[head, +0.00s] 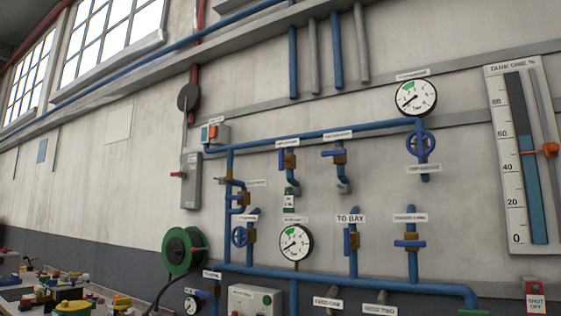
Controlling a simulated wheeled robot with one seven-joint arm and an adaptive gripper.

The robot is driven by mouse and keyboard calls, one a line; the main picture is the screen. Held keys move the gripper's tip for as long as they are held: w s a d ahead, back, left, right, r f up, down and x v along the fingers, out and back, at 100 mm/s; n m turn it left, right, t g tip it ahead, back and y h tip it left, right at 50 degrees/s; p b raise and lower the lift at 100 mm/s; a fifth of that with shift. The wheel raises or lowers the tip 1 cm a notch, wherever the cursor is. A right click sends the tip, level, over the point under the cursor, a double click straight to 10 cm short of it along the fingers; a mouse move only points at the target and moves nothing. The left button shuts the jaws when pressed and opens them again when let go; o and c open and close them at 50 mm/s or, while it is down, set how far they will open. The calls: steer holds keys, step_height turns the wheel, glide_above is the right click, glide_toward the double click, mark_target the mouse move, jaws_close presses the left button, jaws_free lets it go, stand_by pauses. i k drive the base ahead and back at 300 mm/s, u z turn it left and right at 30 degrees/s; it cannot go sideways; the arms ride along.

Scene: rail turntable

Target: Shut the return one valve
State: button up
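I cannot pick out the return one valve, as most of the small labels are too blurred to read. Several blue valves with brass bodies are on the wall pipes. At the upper middle are a valve with an upright blue lever (282,159) and one with a level blue lever (334,153). Lower down, the valve under the "TO BAY" label (351,218) has an upright lever (347,243), and the valve to its right has a level lever (409,243). Blue handwheels show at the upper right (421,143) and at the left (239,236). My gripper is not in view.
A green hose reel (184,251) and grey switch box (190,181) are at the left. A cluttered bench (20,292) fills the lower left corner.

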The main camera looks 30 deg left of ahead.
mark_target(282, 159)
steer(key=u, duration=0.55)
steer(key=k, duration=0.65)
steer(key=u, duration=1.25)
steer(key=i, duration=1.45)
steer(key=z, duration=0.15)
